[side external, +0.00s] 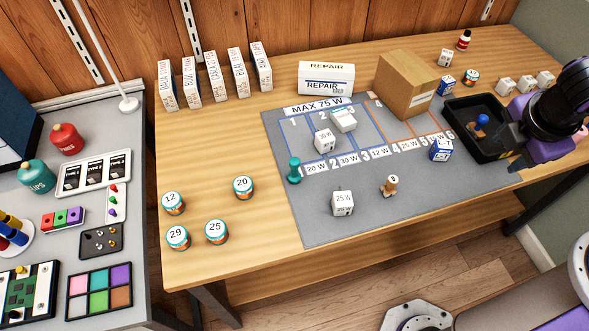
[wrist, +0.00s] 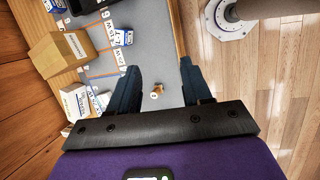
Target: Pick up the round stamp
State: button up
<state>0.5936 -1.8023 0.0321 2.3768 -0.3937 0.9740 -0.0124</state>
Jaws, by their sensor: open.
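A small blue-knobbed piece (side external: 481,122) with a brownish base stands in a black tray (side external: 463,142) at the right of the table; it looks like a stamp. A small wooden peg-shaped piece (side external: 390,185) stands on the grey mat, and a teal pawn-shaped piece (side external: 294,170) stands at the mat's left. I cannot tell for sure which is the round stamp. My gripper (side external: 516,149) is open and empty by the tray's right side. In the wrist view my gripper (wrist: 159,66) has the wooden piece (wrist: 156,91) showing between its fingers, on the mat.
White cubes (side external: 343,203) and a blue-white cube (side external: 441,150) stand on the grey mat (side external: 318,225). A cardboard box (side external: 407,83) and a white repair box (side external: 326,78) stand behind. Round numbered tins (side external: 216,232) sit at the left. The mat's front is mostly free.

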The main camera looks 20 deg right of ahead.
jog(key=w+a+f+n+t+h, duration=0.2)
jog(key=w+a+f+n+t, duration=0.1)
jog(key=w+a+n+t, duration=0.25)
jog(key=n+t+y, duration=0.5)
jog(key=n+y, duration=0.2)
jog(key=n, duration=0.8)
send_near(296, 172)
jog(key=x, duration=0.7)
jog(key=shift+w+a+f, duration=0.15)
jog(key=shift+a, duration=0.05)
jog(key=shift+x, duration=2.7)
jog(key=shift+d, duration=0.2)
grip_shut()
